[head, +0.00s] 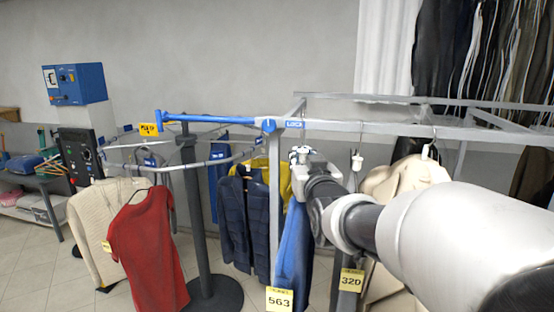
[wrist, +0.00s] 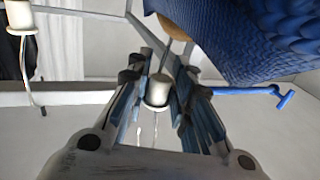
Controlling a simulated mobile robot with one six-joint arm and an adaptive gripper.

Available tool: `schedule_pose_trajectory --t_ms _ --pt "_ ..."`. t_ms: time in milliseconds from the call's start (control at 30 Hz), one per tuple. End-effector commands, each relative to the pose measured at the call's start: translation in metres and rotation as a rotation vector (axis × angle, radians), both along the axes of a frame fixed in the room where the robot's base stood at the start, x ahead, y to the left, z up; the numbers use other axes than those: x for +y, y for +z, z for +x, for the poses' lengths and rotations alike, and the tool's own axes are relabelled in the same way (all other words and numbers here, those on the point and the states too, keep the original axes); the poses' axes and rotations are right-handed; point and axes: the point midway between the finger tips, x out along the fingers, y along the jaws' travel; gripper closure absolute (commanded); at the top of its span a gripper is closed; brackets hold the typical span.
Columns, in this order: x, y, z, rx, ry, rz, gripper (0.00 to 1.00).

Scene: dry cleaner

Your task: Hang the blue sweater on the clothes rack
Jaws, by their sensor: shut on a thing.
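The blue sweater (head: 292,250) hangs below my gripper (head: 303,158) in the head view, partly hidden by my arm. In the wrist view its knitted fabric (wrist: 270,35) fills the upper right, beside a tan hanger part (wrist: 178,25). My gripper (wrist: 158,98) is shut on the sweater's hanger near its hook; the exact grip is partly hidden. I cannot tell whether the hook touches the rail.
A blue bar (head: 215,119) extends left from the rack. A red shirt (head: 147,245), a cream sweater (head: 97,225) and a dark padded vest (head: 240,225) hang left. A beige garment (head: 405,180) hangs right. A white fitting (head: 357,160) hangs near the rail. A dark post (head: 192,210) stands left.

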Motion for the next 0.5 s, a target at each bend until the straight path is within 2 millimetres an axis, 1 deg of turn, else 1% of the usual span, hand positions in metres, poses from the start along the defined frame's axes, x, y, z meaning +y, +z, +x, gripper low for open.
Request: schedule_pose_trajectory --t_ms 267,500 --pt "-0.0003 0.0020 0.0009 -0.004 0.000 0.000 1.00" --pt "-0.0031 0.0013 0.0086 -0.004 -0.002 0.000 1.00"
